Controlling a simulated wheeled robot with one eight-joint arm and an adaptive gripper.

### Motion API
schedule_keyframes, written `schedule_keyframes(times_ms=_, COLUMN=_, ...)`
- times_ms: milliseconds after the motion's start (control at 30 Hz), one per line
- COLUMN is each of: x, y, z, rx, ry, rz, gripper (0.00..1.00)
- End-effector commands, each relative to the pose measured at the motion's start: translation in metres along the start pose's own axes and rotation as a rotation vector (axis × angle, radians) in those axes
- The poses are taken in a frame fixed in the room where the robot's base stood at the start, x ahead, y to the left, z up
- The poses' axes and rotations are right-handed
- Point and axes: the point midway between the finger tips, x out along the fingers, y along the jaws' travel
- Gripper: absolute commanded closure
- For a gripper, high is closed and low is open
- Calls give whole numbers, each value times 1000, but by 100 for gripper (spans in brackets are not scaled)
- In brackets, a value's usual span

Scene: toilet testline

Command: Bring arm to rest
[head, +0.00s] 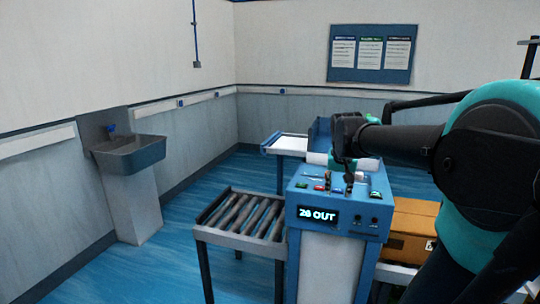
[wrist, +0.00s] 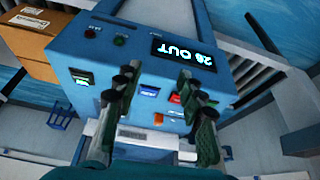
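My arm reaches in from the right of the head view, and my gripper (head: 342,178) hangs over the top of the blue control box (head: 300,216). In the wrist view my gripper (wrist: 157,78) has its two dark fingers well apart, with nothing held between them. The blue control box (wrist: 85,52) shows upside down beyond the fingers. Its coloured buttons lie around and between the fingertips. I cannot tell whether a fingertip touches the panel. The display (head: 318,215) reads "26 OUT".
A roller conveyor (head: 240,212) stands left of the box, and a cardboard carton (head: 410,222) lies to its right. A sink (head: 130,155) is at the left wall. A notice board (head: 371,53) hangs on the back wall. The blue floor between sink and conveyor is clear.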

Motion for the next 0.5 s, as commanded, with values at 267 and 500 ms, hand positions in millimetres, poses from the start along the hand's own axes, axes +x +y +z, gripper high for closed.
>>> schedule_keyframes(times_ms=267, x=56, y=2, z=83, rx=-75, ry=-8, rz=-32, gripper=60)
schedule_keyframes(times_ms=500, x=112, y=10, z=202, rx=-175, ry=-13, rz=-75, gripper=60)
